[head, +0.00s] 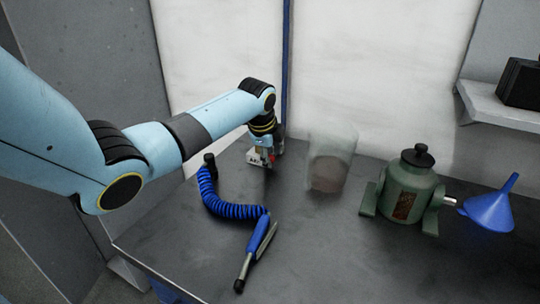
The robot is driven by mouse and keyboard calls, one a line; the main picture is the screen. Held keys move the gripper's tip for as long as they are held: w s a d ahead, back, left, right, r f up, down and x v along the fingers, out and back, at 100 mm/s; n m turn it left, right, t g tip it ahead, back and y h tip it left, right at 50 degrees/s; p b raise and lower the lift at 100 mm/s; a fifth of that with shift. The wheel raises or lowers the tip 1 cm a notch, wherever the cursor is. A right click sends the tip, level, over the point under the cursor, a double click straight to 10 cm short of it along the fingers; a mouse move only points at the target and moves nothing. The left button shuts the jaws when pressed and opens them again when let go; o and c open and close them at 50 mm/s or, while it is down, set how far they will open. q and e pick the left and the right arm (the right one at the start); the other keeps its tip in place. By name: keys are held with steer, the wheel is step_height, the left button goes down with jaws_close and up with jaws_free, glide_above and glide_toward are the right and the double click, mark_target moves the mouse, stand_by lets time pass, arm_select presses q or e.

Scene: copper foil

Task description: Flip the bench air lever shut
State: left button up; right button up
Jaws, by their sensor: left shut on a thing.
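My left gripper (262,157) reaches down to the back of the dark bench (315,240) from the left. It is shut on a small part, taken to be the bench air lever, with a bit of red (270,156) showing at the fingers. The fingers hide most of that part, so I cannot tell the lever's angle. A blue coiled air hose (228,208) runs from a dark fitting (209,160) left of the gripper to a blue air gun (258,246) lying on the bench. My right gripper is not in view.
A clear jar with brown contents (330,172) stands just right of the gripper. Farther right are a green vessel with a black knob (407,190) and a blue funnel (490,210). A shelf (495,108) holds a black box (520,83). The front middle of the bench is clear.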

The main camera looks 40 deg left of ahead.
arm_select(q)
steer(key=shift+s+f, duration=0.15)
jaws_close()
steer(key=shift+s+d, duration=0.1)
